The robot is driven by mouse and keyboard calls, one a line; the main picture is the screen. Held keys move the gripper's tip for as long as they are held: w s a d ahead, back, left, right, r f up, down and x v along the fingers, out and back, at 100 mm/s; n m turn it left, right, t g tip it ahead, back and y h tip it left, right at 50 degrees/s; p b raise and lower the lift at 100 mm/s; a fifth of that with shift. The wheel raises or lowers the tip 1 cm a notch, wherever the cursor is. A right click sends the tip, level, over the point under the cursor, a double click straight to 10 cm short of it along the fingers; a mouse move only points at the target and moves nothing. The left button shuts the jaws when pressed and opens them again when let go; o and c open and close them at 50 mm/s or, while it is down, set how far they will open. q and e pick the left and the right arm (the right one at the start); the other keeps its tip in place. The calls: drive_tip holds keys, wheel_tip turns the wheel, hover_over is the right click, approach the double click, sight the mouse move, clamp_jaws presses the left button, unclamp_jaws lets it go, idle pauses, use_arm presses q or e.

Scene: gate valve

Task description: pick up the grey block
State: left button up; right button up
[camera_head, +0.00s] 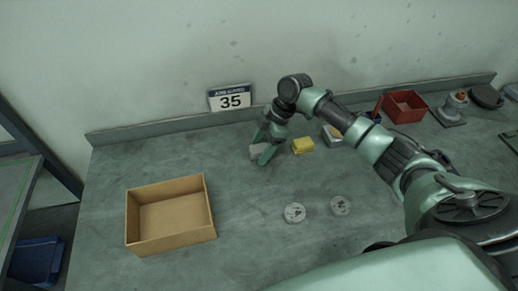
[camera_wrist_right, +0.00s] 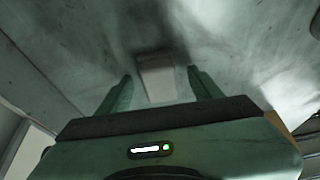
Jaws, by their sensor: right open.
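The grey block (camera_head: 256,150) lies on the workbench near the back, partly hidden by my right gripper in the head view. My right gripper (camera_head: 262,149) points down at the block, with its fingers on either side of it. In the right wrist view the block (camera_wrist_right: 157,78) shows between the two open fingers of my right gripper (camera_wrist_right: 158,92), with a small gap seen at each side. Whether a finger touches it I cannot tell. My left gripper is not in view.
A yellow block (camera_head: 302,145) lies close to the right of the gripper. An open cardboard box (camera_head: 171,240) stands at the front left. A red bin (camera_head: 404,106) is at the back right. The bench between box and discs is clear.

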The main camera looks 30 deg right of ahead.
sight(261, 148)
clamp_jaws()
idle(0.3)
wheel_tip(261, 148, up, 20)
drive_tip(key=b, duration=0.3)
idle(0.4)
